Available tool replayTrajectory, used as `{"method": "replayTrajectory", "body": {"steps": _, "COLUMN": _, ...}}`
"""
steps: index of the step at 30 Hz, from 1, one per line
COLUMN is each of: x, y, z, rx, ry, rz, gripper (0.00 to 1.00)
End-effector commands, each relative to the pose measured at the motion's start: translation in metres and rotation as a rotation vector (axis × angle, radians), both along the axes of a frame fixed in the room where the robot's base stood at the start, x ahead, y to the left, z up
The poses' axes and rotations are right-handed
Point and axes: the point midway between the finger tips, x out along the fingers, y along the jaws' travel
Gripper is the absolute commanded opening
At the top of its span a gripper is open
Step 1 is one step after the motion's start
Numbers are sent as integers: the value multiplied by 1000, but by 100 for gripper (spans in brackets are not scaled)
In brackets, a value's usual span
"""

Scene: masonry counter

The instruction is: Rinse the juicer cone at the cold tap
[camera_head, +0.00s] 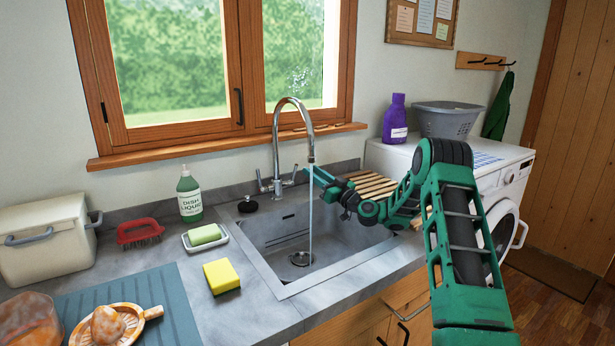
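My gripper (322,184) is over the sink, just right of the stream and near the right lever; contact is unclear. I see nothing held in it. Its finger gap is hard to make out.
A yellow sponge (222,277), soap dish (205,238), dish liquid bottle (189,196) and red brush (139,232) stand left of the sink. An orange-tinted bowl (28,322) is beside the juicer. A slatted wooden rack (372,184) lies behind my arm.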

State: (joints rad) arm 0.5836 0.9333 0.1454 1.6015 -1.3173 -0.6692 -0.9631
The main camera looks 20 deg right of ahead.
Motion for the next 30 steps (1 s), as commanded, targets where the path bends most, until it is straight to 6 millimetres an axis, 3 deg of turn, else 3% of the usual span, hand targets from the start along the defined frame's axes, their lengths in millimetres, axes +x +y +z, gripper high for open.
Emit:
{"method": "replayTrajectory", "body": {"steps": 13, "x": 1, "y": 18, "z": 0, "rx": -4, "ry": 3, "rz": 19, "gripper": 29}}
{"method": "replayTrajectory", "body": {"steps": 20, "x": -8, "y": 46, "z": 5, "rx": -86, "ry": 89, "rz": 76, "gripper": 29}}
{"method": "replayTrajectory", "body": {"steps": 24, "x": -30, "y": 75, "z": 2, "rx": -199, "ry": 244, "rz": 133, "gripper": 29}}
{"method": "replayTrajectory", "body": {"steps": 30, "x": -84, "y": 88, "z": -12, "rx": -332, "ry": 521, "rz": 151, "gripper": 29}}
